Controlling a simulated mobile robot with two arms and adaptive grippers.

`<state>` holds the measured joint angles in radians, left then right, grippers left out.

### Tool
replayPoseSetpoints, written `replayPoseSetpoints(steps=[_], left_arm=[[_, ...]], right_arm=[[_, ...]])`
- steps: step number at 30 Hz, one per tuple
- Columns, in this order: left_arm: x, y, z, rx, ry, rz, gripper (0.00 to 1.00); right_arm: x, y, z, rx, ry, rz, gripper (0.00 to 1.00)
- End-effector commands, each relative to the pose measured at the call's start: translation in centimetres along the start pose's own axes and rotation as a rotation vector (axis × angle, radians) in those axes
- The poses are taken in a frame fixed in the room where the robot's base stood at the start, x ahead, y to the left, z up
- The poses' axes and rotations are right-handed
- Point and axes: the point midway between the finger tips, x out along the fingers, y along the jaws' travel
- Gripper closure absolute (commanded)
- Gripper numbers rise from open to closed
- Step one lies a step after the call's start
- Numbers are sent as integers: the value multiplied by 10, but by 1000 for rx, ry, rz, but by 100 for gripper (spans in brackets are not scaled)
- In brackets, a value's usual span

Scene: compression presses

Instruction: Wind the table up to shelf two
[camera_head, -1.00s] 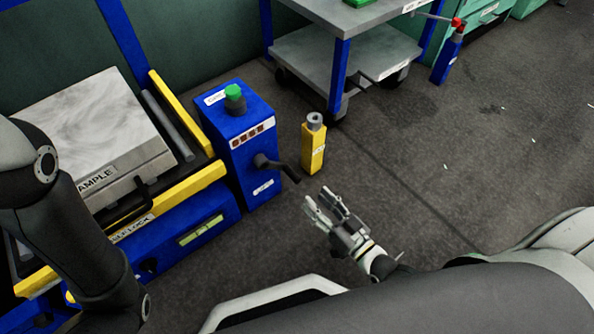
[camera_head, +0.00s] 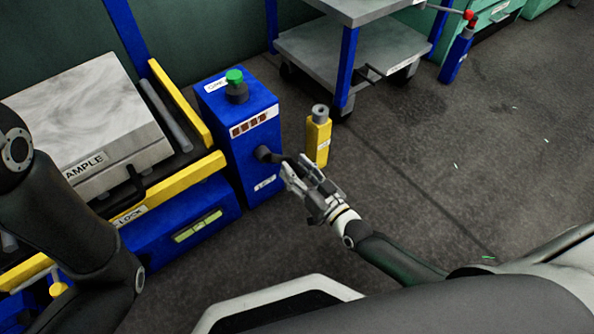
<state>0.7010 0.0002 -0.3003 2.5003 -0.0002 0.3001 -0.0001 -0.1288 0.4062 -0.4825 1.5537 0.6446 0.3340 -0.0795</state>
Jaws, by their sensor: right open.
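A blue control box (camera_head: 240,140) with a green button (camera_head: 235,77) on top stands beside the press. A dark crank handle (camera_head: 267,154) sticks out of its front, above a small label whose text is hard to read. My right gripper (camera_head: 294,176) is open, with its fingers at the crank's outer end and partly covering it. I cannot tell whether it touches the crank. A blue wheeled table (camera_head: 348,70) with grey shelves stands at the back. My left arm shows at the left edge, but its gripper is out of view.
A yellow post (camera_head: 317,140) with a grey top stands just behind my right gripper. The press with its grey sample block (camera_head: 85,125) and yellow rails fills the left. A blue post (camera_head: 457,55) with a red top stands at the back right. The floor at right is clear.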

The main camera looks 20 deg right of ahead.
Motion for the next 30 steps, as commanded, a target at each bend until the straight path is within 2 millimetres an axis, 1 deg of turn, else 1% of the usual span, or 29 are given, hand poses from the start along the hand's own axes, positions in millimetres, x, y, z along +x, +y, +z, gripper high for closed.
replayPoseSetpoints(steps=[3, 12, 30], left_arm=[[0, 0, 0, 0, 1, 0, 100], [0, 0, 0, 0, 1, 0, 100], [1, 0, 0, 0, 0, 0, 100]], right_arm=[[0, 0, 0, 0, 0, 0, 61], [0, 0, 0, 0, 0, 0, 99], [-1, -3, 5, 37, -4, -1, 100]])
